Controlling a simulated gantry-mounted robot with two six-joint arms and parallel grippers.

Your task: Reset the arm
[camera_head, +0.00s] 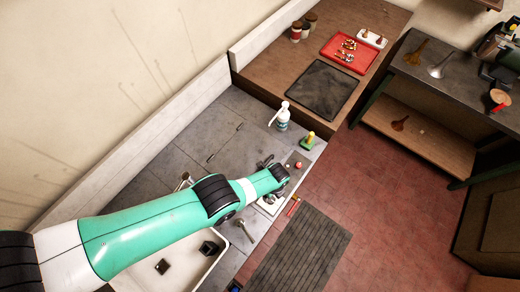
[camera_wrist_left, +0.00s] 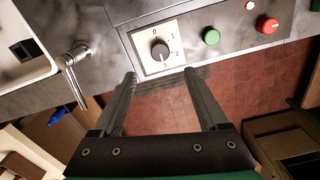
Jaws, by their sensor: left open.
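My left arm (camera_head: 150,225), green and white, reaches in from the left over the grey worktop. Its gripper (camera_wrist_left: 160,76) is open and empty in the left wrist view. The fingers point toward a black rotary knob (camera_wrist_left: 160,52) on a pale numbered dial plate (camera_wrist_left: 172,31), with the fingertips at either side of its lower edge. I cannot tell how far above the panel they are. The dial plate (camera_head: 267,206) shows partly beside my wrist in the head view. My right gripper is not in view.
A green button (camera_wrist_left: 211,37) and a red button (camera_wrist_left: 267,25) sit right of the dial. A metal tap (camera_wrist_left: 73,60) and a white sink (camera_head: 205,270) lie left. A spray bottle (camera_head: 283,118), red tray (camera_head: 345,52) and black mat (camera_head: 316,90) stand farther back.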

